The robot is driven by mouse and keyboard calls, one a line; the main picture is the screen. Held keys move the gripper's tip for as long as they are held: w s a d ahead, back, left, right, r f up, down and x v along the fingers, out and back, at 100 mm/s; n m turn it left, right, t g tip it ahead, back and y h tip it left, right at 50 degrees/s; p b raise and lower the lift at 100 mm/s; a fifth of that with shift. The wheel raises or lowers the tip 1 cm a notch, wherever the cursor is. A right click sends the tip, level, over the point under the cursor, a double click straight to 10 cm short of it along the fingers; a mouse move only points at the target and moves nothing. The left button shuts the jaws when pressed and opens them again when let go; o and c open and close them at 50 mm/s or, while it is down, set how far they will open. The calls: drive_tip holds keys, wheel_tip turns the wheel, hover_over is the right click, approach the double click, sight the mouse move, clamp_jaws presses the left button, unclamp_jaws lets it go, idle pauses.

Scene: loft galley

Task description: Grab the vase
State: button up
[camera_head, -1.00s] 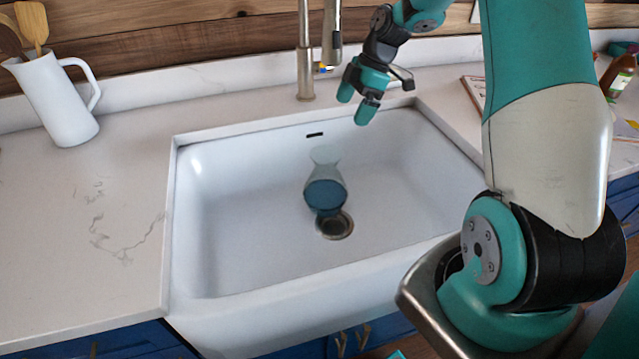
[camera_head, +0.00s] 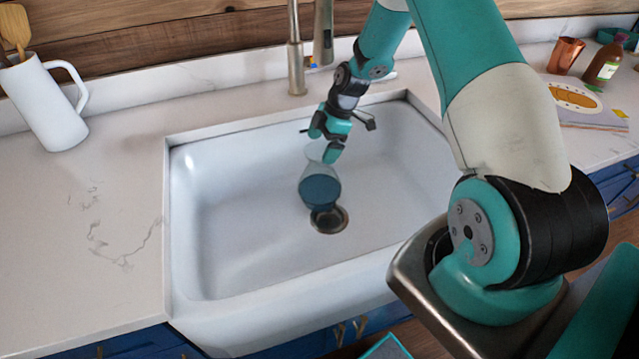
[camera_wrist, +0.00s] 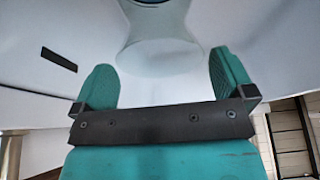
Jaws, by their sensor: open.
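The vase (camera_head: 320,190) is clear glass with a blue lower part and stands in the white sink beside the drain. Its flared clear top is partly hidden by my gripper in the head view. In the wrist view the vase's clear neck and rim (camera_wrist: 160,55) show ahead of the fingers, around the middle. My gripper (camera_head: 325,140) is open and empty, with its fingertips at the vase's top in the head view. In the wrist view the two green fingers (camera_wrist: 163,78) are wide apart, one to each side of the vase's line. I cannot tell whether they touch it.
The white sink (camera_head: 225,215) has raised walls around the vase. A metal faucet (camera_head: 297,60) stands behind it. A white pitcher with wooden utensils (camera_head: 50,105) is at left. A copper cup (camera_head: 565,55) and brown bottle (camera_head: 603,62) stand at far right.

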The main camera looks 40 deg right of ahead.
sight(317, 157)
drive_tip(key=p+x, duration=0.1)
drive_tip(key=x, duration=0.3)
drive_tip(key=shift+f, duration=0.3)
drive_tip(key=shift+c, duration=0.5)
drive_tip(key=c, duration=1.7)
